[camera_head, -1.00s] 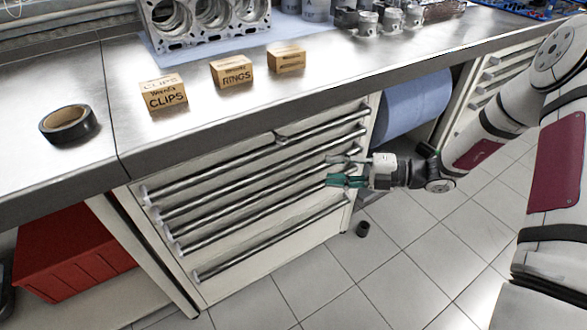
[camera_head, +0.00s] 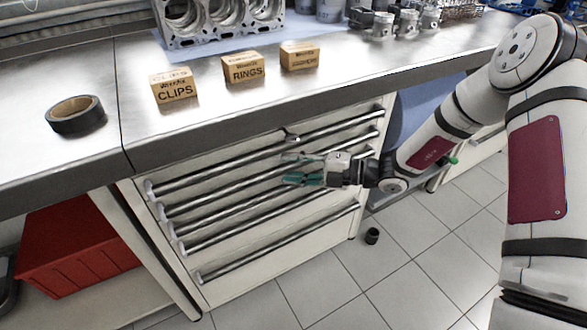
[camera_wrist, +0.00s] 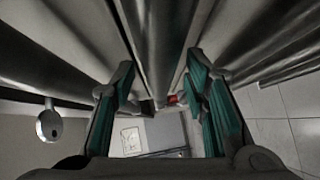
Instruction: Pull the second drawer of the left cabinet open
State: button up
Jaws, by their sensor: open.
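The left cabinet (camera_head: 235,250) is pale, with several drawers under the steel worktop, each with a long bar handle. All its drawers look shut. The second handle from the top (camera_head: 225,189) runs across the front and passes behind my gripper. My gripper (camera_head: 287,170) is open, with teal finger pads, in front of the right half of the cabinet. In the wrist view a metal bar (camera_wrist: 155,45) runs between the two spread fingers, with a gap on both sides. From the head view it lines up with the second handle; the fingers hide part of it.
Boxes marked CLIPS (camera_head: 175,90) and RINGS (camera_head: 243,70), a third box (camera_head: 300,57), black tape (camera_head: 76,116) and an engine block (camera_head: 215,22) are on the worktop. A red bin (camera_head: 75,245) is lower left. A small dark cup (camera_head: 372,236) stands on open tiled floor.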

jog(key=shift+a, duration=0.1)
grip_shut()
jog(key=s+d+p, duration=0.6)
jog(key=s+d, duration=0.4)
jog(key=s, duration=0.5)
jog(key=s+d+p, duration=0.6)
jog(key=s+d, duration=0.4)
jog(key=s, duration=0.5)
jog(key=shift+s+d, duration=0.2)
jog(key=shift+d, duration=0.1)
grip_release()
jog(key=v, duration=1.2)
